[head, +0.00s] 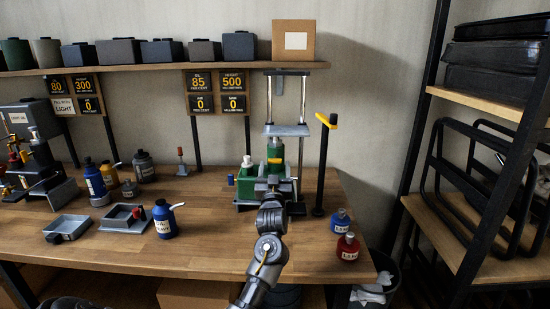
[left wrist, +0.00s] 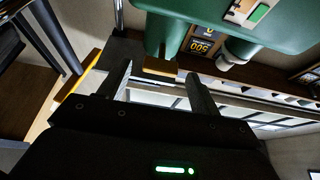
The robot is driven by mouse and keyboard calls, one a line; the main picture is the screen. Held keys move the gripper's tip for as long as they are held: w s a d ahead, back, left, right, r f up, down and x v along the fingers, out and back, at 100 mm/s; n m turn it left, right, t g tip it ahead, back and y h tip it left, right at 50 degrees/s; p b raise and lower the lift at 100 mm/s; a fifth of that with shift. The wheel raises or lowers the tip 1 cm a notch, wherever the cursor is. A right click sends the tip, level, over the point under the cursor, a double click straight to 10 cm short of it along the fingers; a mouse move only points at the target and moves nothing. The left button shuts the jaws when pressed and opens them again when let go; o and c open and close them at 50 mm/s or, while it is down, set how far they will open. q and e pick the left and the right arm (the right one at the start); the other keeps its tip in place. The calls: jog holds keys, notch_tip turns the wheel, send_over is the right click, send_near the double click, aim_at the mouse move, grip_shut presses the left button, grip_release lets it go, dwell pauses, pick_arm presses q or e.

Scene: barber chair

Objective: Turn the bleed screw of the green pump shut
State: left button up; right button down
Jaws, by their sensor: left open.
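The green pump (head: 247,188) stands on the bench right of centre, under a steel press frame (head: 287,130). Its green cylinder has a yellow part (head: 275,160) at the front. In the left wrist view, the green pump body (left wrist: 240,30) fills the top. A flat brass-coloured piece (left wrist: 161,67) sits below a green stub; it may be the bleed screw, but I cannot be sure. My left gripper (head: 272,184) is in front of the pump and hides part of it. Its fingers (left wrist: 158,78) are apart, with the brass piece just beyond and between their tips. My right gripper is not visible.
A black post (head: 322,168) with a yellow handle (head: 328,121) stands right of the pump. A blue bottle (head: 341,221) and a red bottle (head: 348,247) are at the right edge. Grey trays (head: 68,226) and several bottles are at left. Bare bench lies left of my arm.

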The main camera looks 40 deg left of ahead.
aim_at(275, 163)
pick_arm(q)
jog(key=shift+p+x, duration=0.3)
jog(key=shift+x, duration=1.65)
jog(key=shift+s+r, duration=0.1)
jog(key=shift+c, duration=0.3)
jog(key=c, duration=0.9)
